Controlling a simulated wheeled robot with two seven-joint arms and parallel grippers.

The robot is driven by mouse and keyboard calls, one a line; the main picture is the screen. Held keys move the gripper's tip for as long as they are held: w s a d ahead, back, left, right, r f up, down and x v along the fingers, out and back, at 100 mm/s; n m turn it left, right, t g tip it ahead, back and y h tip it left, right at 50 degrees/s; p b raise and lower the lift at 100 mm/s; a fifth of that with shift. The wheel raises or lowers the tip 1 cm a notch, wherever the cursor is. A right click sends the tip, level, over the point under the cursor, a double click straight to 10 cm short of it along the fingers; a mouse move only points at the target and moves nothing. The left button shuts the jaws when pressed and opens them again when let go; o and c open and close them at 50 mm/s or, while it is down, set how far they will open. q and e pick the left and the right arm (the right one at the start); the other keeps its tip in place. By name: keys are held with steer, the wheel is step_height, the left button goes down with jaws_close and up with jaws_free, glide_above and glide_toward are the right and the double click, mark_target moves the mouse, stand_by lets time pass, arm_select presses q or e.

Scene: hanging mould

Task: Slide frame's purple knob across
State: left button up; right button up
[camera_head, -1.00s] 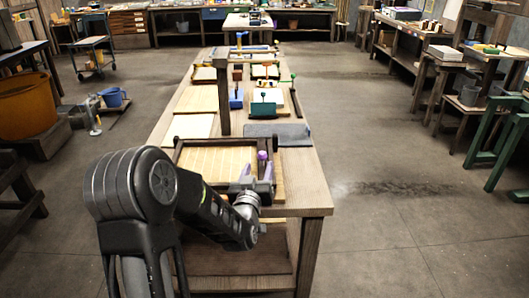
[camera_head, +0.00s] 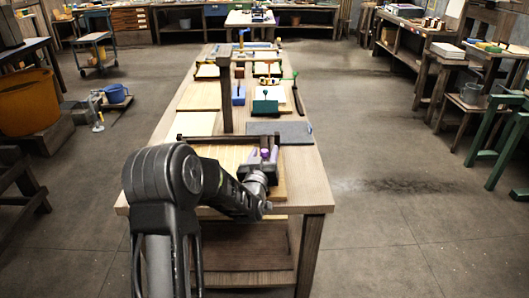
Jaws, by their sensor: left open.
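The wooden frame (camera_head: 215,137) lies flat on the near end of the long workbench. It has a dark bar along its far edge and a pale slatted inside, and my left arm hides much of its near left part. The purple knob (camera_head: 265,153) shows near the frame's right side. My left gripper (camera_head: 262,158) reaches in from the left, with its fingers open on either side of the knob. I cannot tell whether the fingers touch it. My right gripper is not in view.
A dark grey slab (camera_head: 281,132) lies just beyond the frame. A wooden post (camera_head: 226,98) rises from the bench behind it.

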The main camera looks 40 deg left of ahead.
arm_select(q)
steer(key=shift+w, duration=0.1)
jaws_close()
stand_by(0.5)
stand_by(0.9)
